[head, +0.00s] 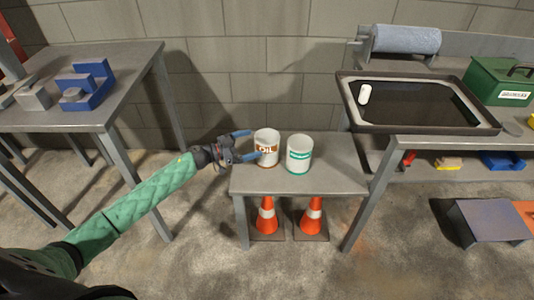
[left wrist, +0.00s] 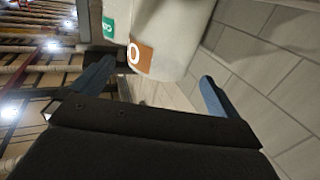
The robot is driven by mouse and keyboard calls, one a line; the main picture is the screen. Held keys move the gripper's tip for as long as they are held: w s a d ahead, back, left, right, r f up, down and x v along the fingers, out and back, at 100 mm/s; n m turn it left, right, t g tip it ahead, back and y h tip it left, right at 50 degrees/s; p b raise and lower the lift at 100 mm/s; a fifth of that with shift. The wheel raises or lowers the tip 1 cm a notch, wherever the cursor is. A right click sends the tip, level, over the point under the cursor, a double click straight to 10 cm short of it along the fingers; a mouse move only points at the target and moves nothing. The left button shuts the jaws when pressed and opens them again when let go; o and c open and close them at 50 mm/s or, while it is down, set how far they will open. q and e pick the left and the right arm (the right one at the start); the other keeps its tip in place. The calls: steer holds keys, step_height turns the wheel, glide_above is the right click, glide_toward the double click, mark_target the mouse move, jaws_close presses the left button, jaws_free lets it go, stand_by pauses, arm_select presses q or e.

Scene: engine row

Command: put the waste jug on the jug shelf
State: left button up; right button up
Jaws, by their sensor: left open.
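Two white jugs stand upright on a low grey bench (head: 330,180). The left jug (head: 267,138) has an orange-brown label reading "OIL". The right jug (head: 300,144) has a green label too small to read. I cannot tell by the lettering which is the waste jug. My left gripper (head: 247,146) is open at the left side of the OIL jug, its blue fingers pointing towards it. In the left wrist view the OIL jug (left wrist: 172,35) shows ahead between the two open fingers (left wrist: 155,88), with the green label (left wrist: 109,27) behind. My right gripper is out of view.
Orange cones (head: 266,217) stand under the low bench. A right-hand workbench (head: 420,143) carries a black tray (head: 415,105), a blue roll (head: 405,40) and a green toolbox (head: 500,80). A left table (head: 125,60) holds blue and grey blocks. A block wall is behind.

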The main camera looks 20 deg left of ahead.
mark_target(277, 135)
arm_select(q)
steer(key=shift+r+x, duration=0.2)
steer(key=shift+x, duration=3.35)
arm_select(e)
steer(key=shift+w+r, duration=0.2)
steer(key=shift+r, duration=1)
arm_select(q)
steer(key=shift+w, duration=0.1)
steer(key=c, duration=1.4)
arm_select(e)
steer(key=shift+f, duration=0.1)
arm_select(q)
steer(key=shift+r+p, duration=0.1)
steer(key=shift+p, duration=0.2)
